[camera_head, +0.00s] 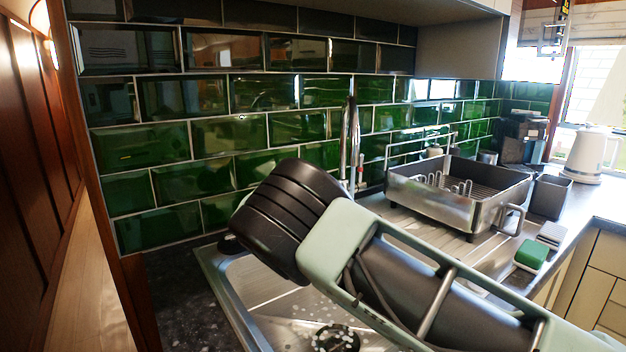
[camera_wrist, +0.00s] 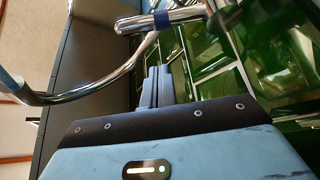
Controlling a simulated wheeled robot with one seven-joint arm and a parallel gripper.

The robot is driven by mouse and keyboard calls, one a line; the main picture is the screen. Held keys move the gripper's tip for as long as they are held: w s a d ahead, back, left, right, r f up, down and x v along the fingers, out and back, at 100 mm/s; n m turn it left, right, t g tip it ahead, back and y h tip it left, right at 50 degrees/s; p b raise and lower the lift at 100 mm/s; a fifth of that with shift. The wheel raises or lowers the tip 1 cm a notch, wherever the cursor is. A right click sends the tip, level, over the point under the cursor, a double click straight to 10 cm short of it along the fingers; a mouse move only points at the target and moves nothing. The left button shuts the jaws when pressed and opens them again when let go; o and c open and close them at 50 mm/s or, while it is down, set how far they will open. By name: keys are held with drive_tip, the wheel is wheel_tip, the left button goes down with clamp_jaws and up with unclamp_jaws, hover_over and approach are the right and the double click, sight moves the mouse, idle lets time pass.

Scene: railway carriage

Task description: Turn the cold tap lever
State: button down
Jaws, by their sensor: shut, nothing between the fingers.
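The chrome tap (camera_head: 350,145) rises behind the sink in the head view. My arm hides its base and levers there. In the wrist view, the curved chrome spout (camera_wrist: 100,80) sweeps from the left up toward the top. A chrome lever with a blue band (camera_wrist: 161,20) sticks out to the left near the top. My gripper (camera_wrist: 155,72) is shut and empty, its fingertips just below the lever in the picture. I cannot tell whether they touch it. The head view does not show the fingers clearly.
The steel sink (camera_head: 215,275) lies under my arm. A dish rack (camera_head: 450,205) stands on the drainer to the right, with a grey holder (camera_head: 550,195) beside it. A green sponge (camera_head: 531,254) lies near the front edge. Green tiles (camera_head: 160,145) wall off the back.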

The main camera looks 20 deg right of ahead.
drive_tip(key=b+v, duration=0.1)
drive_tip(key=v, duration=0.6)
drive_tip(key=s+d+f+n+t+y+p, duration=0.15)
drive_tip(key=s+d+n+y+p, duration=0.35)
drive_tip(key=n, duration=0.7)
drive_tip(key=s+d+f+n+t+y+p, duration=0.1)
drive_tip(key=s+d+f+n+y+p, duration=0.2)
drive_tip(key=n+y+p, duration=0.65)
drive_tip(key=s+d+n+t+y+p, duration=0.25)
drive_tip(key=s+d+n+y, duration=0.3)
drive_tip(key=n, duration=0.85)
drive_tip(key=w+a+r+p, duration=0.2)
drive_tip(key=w+p, duration=0.4)
drive_tip(key=w, duration=0.7)
drive_tip(key=shift+w+r+n+g+p, duration=0.2)
drive_tip(key=shift+r+n+g+p, duration=0.1)
drive_tip(key=shift+r+n+g, duration=0.2)
drive_tip(key=shift+a, duration=0.15)
